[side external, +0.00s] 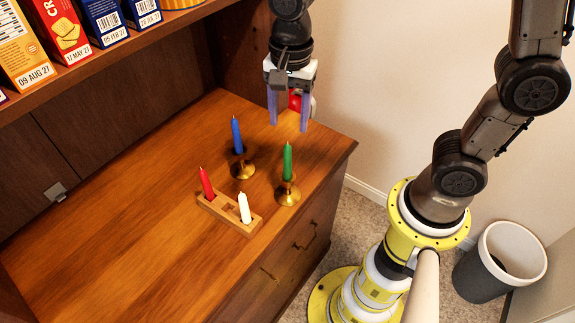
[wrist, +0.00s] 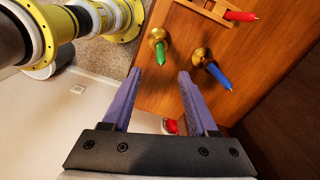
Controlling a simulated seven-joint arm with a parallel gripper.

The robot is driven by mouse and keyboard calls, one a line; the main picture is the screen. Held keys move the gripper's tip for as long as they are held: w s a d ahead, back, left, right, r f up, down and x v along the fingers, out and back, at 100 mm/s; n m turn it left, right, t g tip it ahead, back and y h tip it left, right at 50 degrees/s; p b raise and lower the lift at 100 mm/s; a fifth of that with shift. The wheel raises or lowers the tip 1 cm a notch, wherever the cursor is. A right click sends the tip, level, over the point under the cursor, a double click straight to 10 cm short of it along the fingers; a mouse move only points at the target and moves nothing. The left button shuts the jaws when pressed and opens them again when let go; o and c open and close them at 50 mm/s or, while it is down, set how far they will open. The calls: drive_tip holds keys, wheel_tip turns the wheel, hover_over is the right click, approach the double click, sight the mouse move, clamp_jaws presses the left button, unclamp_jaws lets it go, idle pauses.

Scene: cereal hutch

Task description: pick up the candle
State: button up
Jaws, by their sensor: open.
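A blue candle (side external: 237,134) and a green candle (side external: 287,162) stand upright in separate brass holders on the wooden counter. A red candle (side external: 206,183) and a white candle (side external: 244,208) stand in a wooden block (side external: 222,209). My gripper (side external: 289,126) is open, its purple fingers pointing down above the counter's back right part. In the wrist view, the open fingers (wrist: 159,72) have the green candle (wrist: 161,55) just beyond their tips and the blue candle (wrist: 219,76) to the right. The red candle (wrist: 240,16) shows at the top; the white one is out of that view.
A small red object (side external: 296,103) with a pale part shows behind my fingers; I cannot tell what it is. Cereal boxes (side external: 60,30) stand on the shelf at upper left. A bin (side external: 498,262) stands on the floor at right. The counter's left part is clear.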

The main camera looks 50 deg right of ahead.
sight(288, 160)
drive_tip(key=f, duration=1.3)
drive_tip(key=shift+w+d, duration=0.1)
drive_tip(key=shift+w, duration=0.1)
clamp_jaws()
